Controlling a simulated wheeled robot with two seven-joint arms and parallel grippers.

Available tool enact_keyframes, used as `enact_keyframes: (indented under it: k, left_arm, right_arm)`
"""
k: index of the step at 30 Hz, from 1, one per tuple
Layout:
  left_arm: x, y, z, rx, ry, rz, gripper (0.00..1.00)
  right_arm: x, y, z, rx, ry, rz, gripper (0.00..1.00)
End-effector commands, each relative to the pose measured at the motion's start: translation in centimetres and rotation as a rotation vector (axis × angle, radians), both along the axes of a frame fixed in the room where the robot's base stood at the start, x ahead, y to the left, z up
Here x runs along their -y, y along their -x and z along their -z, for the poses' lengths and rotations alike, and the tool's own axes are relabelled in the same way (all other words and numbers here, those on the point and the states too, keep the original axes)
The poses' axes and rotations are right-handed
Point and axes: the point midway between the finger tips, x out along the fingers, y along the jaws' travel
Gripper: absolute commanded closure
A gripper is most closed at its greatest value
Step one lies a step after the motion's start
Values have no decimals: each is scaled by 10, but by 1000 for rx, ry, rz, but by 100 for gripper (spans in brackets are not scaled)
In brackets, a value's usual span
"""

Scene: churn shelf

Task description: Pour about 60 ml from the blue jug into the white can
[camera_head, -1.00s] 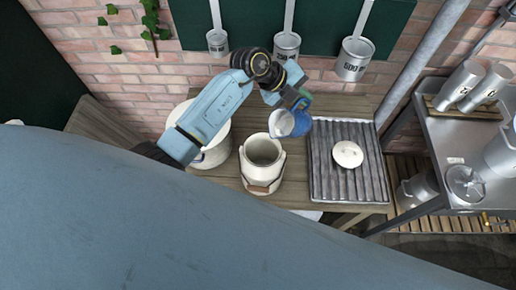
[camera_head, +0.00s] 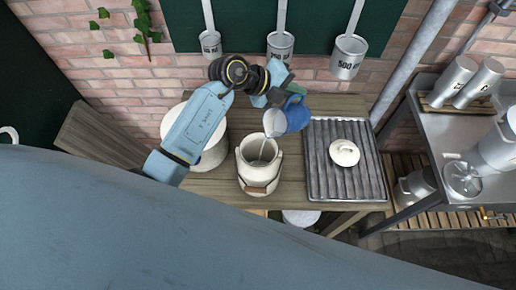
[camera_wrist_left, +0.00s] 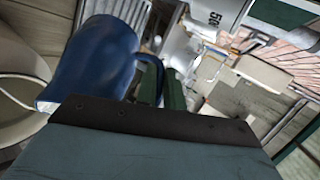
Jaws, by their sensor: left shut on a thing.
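The blue jug (camera_head: 297,116) is tilted to the left above the white can, with its pale open mouth facing left. A thin whitish stream runs from its lip into the can. The white can (camera_head: 257,177) stands upright and open on the wooden table, with a wooden-gripped bail handle on its front. My left gripper (camera_head: 286,92) is shut on the jug's handle, behind and above the can. In the left wrist view the jug (camera_wrist_left: 95,58) fills the upper left, its handle at the gripper's fingers (camera_wrist_left: 174,88). The liquid level inside the can is hard to see. My right gripper is not in view.
A larger white pot (camera_head: 212,158) stands left of the can, partly behind my left arm. A ribbed grey tray (camera_head: 325,187) with a white lid (camera_head: 344,153) lies to the right. Measuring cups, including the largest one (camera_head: 348,57), hang on the wall behind.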

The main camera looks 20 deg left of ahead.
Motion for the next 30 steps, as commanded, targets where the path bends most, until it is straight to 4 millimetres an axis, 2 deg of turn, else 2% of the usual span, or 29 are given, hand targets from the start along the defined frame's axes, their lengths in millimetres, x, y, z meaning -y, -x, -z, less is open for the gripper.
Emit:
enact_keyframes:
  k: [30]
  left_arm:
    - [2, 5, -12, 113, 61, 14, 100]
  right_arm:
    - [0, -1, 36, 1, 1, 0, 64]
